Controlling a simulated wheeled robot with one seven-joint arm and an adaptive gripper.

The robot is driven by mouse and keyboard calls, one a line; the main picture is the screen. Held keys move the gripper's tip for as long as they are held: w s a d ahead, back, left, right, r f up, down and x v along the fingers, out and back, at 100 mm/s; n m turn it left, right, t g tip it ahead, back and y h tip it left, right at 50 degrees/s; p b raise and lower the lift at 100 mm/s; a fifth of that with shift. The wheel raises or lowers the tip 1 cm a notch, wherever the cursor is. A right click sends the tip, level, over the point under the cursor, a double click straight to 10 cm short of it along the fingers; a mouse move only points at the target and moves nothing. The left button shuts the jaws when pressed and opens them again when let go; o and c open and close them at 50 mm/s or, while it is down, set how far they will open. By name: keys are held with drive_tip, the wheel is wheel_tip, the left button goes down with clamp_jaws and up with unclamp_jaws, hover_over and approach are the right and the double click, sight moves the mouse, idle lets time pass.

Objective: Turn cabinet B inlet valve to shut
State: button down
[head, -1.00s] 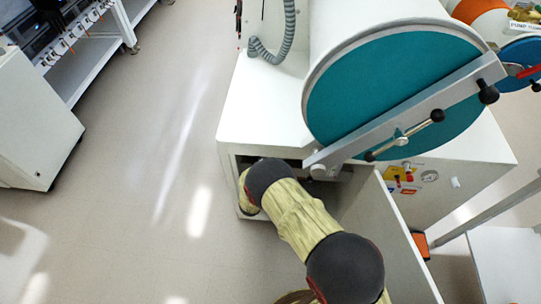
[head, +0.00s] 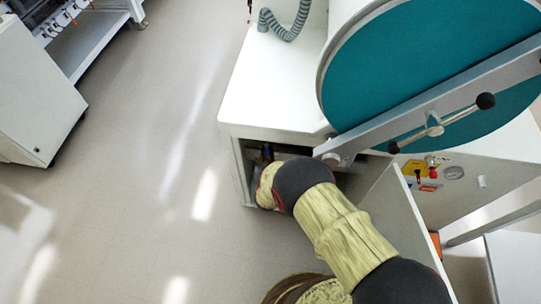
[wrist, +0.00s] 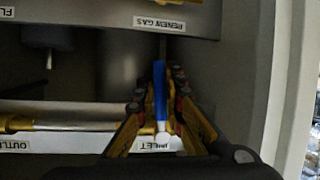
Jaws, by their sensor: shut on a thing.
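In the wrist view, my gripper (wrist: 160,92) is shut on the blue lever handle (wrist: 159,82) of the inlet valve, one finger on each side. The lever points up and down in the picture, with a white tip (wrist: 162,138) at the lower end. An INLET label (wrist: 155,146) is behind the tip. In the head view my arm reaches into the open lower compartment (head: 240,165) of the white cabinet, so my gripper is hidden there. The valve body is mostly hidden by my fingers.
In the head view, an open door panel (head: 400,220) is right of my arm. A large teal round door (head: 410,75) with a bar is above.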

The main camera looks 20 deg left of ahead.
drive_tip(key=shift+s+a+f+m, duration=0.1)
drive_tip(key=shift+a+m, duration=0.2)
drive_tip(key=shift+y, duration=0.3)
drive_tip(key=c, duration=1.9)
unclamp_jaws()
drive_tip(key=shift+s, duration=0.1)
drive_tip(key=v, duration=1.2)
drive_tip(key=shift+a, duration=0.1)
